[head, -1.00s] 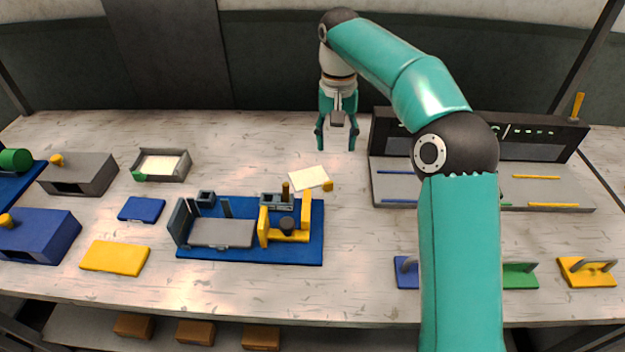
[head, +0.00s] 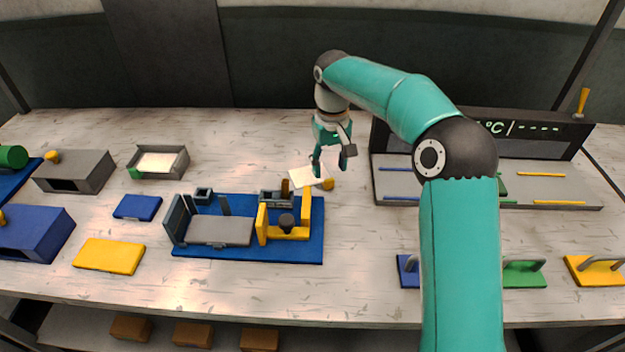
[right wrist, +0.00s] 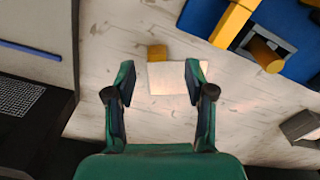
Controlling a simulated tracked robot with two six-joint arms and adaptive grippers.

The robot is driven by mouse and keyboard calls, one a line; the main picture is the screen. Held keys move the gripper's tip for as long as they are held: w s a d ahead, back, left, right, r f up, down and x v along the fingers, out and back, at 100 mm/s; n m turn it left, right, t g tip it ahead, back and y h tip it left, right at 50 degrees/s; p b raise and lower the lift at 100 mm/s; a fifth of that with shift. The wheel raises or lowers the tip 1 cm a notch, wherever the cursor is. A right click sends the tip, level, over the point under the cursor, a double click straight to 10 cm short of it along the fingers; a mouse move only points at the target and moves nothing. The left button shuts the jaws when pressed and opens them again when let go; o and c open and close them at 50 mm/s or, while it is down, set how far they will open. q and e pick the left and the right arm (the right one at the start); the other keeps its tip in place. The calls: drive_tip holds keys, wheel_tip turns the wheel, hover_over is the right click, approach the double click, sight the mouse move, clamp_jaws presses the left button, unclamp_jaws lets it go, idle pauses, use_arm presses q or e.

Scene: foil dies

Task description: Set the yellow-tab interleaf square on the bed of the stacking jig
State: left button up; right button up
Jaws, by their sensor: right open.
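The interleaf (head: 306,177) is a pale square with a yellow tab (head: 327,184), lying on the table just behind the stacking jig. It also shows in the right wrist view (right wrist: 176,78), with its tab (right wrist: 157,52) at one edge. The stacking jig is a blue base (head: 290,254) with a bare grey bed (head: 220,231), upright posts and a yellow clamp (head: 287,234). My right gripper (head: 331,170) is open and empty, above the interleaf's tab side and partly covering it. In the right wrist view its fingers (right wrist: 156,76) stand apart with the sheet beyond them. My left gripper is out of view.
A grey tray (head: 158,163) with pale sheets and a green tab stands behind left. A blue block (head: 138,207) and yellow block (head: 109,256) lie left of the jig. A dark heated unit (head: 400,185) stands right. Handled plates (head: 596,271) lie front right.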

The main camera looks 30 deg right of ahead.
sight(329, 179)
drive_tip(key=shift+w+d+f, duration=0.1)
drive_tip(key=shift+w+f, duration=0.05)
drive_tip(key=shift+f, duration=0.85)
drive_tip(key=shift+w+d+f, duration=0.1)
drive_tip(key=shift+w+f, duration=0.1)
drive_tip(key=shift+f, duration=0.75)
drive_tip(key=shift+w+d+f, duration=0.1)
drive_tip(key=shift+w+f, duration=0.05)
drive_tip(key=shift+f, duration=0.85)
drive_tip(key=c, duration=1)
drive_tip(key=shift+r, duration=0.1)
